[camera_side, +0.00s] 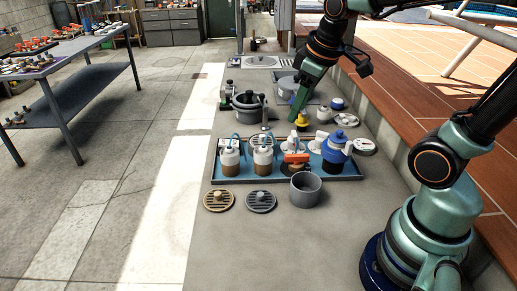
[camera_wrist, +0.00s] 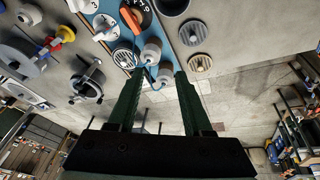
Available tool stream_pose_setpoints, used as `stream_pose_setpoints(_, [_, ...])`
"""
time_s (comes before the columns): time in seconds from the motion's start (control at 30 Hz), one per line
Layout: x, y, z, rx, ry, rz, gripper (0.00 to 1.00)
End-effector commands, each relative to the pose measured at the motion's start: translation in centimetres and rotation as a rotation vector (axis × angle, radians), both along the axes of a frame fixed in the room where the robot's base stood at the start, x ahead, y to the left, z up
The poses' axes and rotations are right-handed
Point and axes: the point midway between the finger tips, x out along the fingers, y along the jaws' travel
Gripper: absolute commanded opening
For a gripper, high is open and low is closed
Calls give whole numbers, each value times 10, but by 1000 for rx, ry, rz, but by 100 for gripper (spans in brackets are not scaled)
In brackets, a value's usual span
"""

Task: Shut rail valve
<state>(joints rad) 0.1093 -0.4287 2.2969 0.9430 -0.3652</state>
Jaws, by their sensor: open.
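An orange-handled valve (camera_side: 295,158) stands on the blue tray (camera_side: 355,179), behind a grey cup. I cannot tell for certain that it is the rail valve. In the wrist view an orange handle (camera_wrist: 129,19) lies slanted across a dark body, beyond the fingertips. My gripper (camera_side: 297,117) points down behind the tray, near a yellow-topped item (camera_side: 302,121), and is apart from the orange handle. In the wrist view my gripper (camera_wrist: 157,74) has its two green fingers spread, with nothing held between them.
White-capped bottles (camera_side: 230,161) and a blue-topped jar (camera_side: 335,153) share the tray. A grey cup (camera_side: 305,189) and round grates (camera_side: 261,201) lie in front. A grey pot (camera_side: 249,108) stands behind. The near floor is clear.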

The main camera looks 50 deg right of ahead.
Motion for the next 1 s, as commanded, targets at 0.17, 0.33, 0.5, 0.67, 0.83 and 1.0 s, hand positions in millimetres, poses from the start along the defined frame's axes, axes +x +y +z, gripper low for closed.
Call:
stream_pose_setpoints(0.17, [25, -34, -22, -51, 139, 178, 50])
stream_pose_setpoints(0.33, [42, -65, -49, -64, 246, 351, 50])
stream_pose_setpoints(0.5, [50, -86, -71, -55, 311, 474, 50])
stream_pose_setpoints(0.67, [53, -93, -80, -51, 330, 522, 50])
stream_pose_setpoints(0.83, [52, -93, -96, -49, 334, 527, 50])
stream_pose_setpoints(1.0, [51, -93, -126, -48, 336, 526, 50])
